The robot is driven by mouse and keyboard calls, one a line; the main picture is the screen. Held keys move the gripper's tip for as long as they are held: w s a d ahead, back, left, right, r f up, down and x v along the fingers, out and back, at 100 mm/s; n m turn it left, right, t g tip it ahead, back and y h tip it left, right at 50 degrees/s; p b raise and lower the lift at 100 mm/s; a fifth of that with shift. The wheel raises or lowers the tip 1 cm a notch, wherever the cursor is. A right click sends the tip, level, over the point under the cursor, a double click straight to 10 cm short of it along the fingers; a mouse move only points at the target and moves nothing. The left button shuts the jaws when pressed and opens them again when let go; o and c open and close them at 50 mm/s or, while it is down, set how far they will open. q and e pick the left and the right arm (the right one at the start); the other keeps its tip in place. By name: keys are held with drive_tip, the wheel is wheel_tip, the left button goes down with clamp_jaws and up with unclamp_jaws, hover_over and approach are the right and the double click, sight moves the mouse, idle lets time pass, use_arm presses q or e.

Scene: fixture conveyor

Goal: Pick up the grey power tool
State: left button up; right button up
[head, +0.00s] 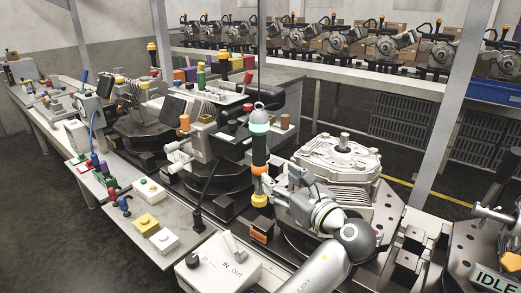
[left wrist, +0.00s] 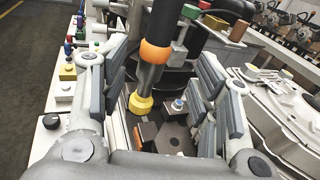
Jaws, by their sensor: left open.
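The power tool (head: 259,158) hangs upright on a cable in the head view. It has a grey top, a pale teal ring, a black body, an orange band, a grey lower section and a yellow tip. My left gripper (head: 284,185) is beside its lower part. In the left wrist view the tool (left wrist: 148,76) shows between the two spread fingers of my left gripper (left wrist: 162,68), tip downward. The gripper is open, and I see no finger closed on the tool. Its top is out of frame there. My right gripper is not in view.
A grey metal housing (head: 338,160) stands on a round fixture to the right, close to my left gripper. A control box (head: 218,267) stands in front. A side shelf (head: 130,226) holds coloured button boxes. More fixtures line the conveyor behind the tool.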

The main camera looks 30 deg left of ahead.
sight(263, 155)
use_arm(q)
drive_tip(key=shift+m+y, duration=0.3)
drive_tip(key=shift+y, duration=0.1)
drive_tip(key=a, duration=0.1)
drive_tip(key=w+a+r, duration=0.1)
drive_tip(key=a, duration=0.1)
drive_tip(key=w+a+r+p, duration=0.1)
drive_tip(key=a, duration=0.1)
drive_tip(key=shift+w+r, duration=0.15)
drive_tip(key=shift+w, duration=0.05)
drive_tip(key=x, duration=0.1)
drive_tip(key=p+x, duration=0.1)
drive_tip(key=x, duration=0.1)
drive_tip(key=p+x, duration=0.1)
drive_tip(key=x, duration=0.1)
drive_tip(key=shift+s+r, duration=0.1)
drive_tip(key=shift+r, duration=0.2)
drive_tip(key=shift+a+f, duration=0.1)
drive_tip(key=shift+a, duration=0.1)
drive_tip(key=shift+d, duration=0.15)
drive_tip(key=shift+c, duration=1.4)
drive_tip(key=c, duration=0.7)
drive_tip(key=shift+c, duration=1.2)
clamp_jaws()
